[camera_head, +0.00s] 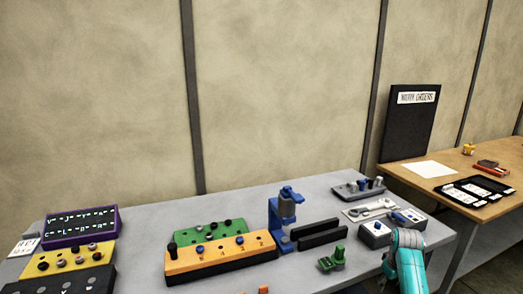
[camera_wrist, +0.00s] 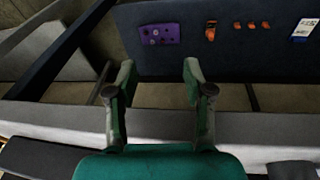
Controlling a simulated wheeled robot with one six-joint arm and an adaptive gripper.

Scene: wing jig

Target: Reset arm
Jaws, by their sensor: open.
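My gripper (camera_wrist: 159,78) shows in the wrist view with its two green-grey fingers spread apart. It is open and nothing is between the fingertips. In the head view, part of my teal arm (camera_head: 408,262) shows at the bottom right, beside the grey table's right side; the gripper itself is not visible there.
The grey table (camera_head: 240,204) holds a blue fixture (camera_head: 285,210), an orange panel (camera_head: 220,252), a green panel (camera_head: 205,236), a purple display (camera_head: 82,227) and a yellow panel (camera_head: 70,262). A wooden table (camera_head: 450,163) with a black board (camera_head: 408,130) stands right. A purple block (camera_wrist: 160,34) lies ahead of the gripper.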

